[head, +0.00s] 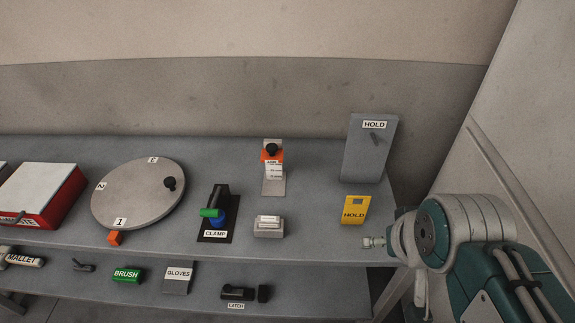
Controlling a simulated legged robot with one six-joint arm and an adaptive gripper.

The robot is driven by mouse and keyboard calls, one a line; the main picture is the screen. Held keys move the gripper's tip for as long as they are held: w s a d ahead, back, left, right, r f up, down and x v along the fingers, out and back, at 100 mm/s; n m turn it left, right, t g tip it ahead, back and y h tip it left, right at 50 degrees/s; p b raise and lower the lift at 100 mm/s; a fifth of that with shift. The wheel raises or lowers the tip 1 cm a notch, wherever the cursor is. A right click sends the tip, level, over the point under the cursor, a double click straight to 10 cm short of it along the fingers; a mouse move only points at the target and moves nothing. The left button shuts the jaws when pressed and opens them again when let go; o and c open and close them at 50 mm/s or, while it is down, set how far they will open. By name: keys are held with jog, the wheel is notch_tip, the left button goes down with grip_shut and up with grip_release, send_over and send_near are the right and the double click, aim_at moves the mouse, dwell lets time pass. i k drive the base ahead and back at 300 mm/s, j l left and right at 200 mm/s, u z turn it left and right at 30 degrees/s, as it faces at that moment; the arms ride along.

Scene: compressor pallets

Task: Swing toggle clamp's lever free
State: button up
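The toggle clamp (219,194) stands on a black base plate labelled CLAMP near the front edge of the grey upper shelf. Its black part stands upright. Whether the lever is latched cannot be told at this size. My arm is at the right side of the head view, well apart from the clamp. My gripper's fingers cannot be made out in this view, and nothing touches the clamp.
A round dial plate (138,193) lies left of the clamp and a small grey block (268,227) right of it. Labelled tools lie on the lower shelf.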

aim_at(211, 213)
jog(key=j+u, duration=0.3)
jog(key=u, duration=0.2)
jog(key=j+u, duration=0.25)
jog(key=u, duration=0.2)
jog(key=l, duration=0.3)
jog(key=i+l+u, duration=0.15)
jog(key=l, duration=0.15)
